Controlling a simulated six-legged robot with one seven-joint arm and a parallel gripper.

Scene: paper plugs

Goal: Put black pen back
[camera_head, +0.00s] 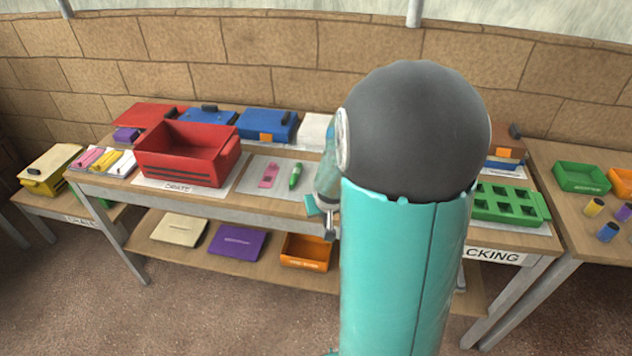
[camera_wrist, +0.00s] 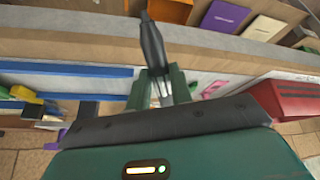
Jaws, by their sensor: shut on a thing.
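The black pen (camera_wrist: 152,45) is in my gripper (camera_wrist: 160,88) in the wrist view. The dark green fingers are shut on its lower part, and its tapered end sticks out past them. It is held over the front part of the table. In the head view my gripper (camera_head: 324,208) shows only partly beside my arm, which hides much of it. A green marker (camera_head: 296,176) and a pink piece (camera_head: 268,175) lie on a pale sheet (camera_head: 255,188) left of my gripper.
A red crate (camera_head: 185,165) stands left of the sheet. Blue boxes (camera_head: 268,123) line the back. A green tray with square holes (camera_head: 508,203) is at the right. A lower shelf holds a purple lid (camera_head: 237,241) and an orange box (camera_head: 305,252). My arm hides the table's middle.

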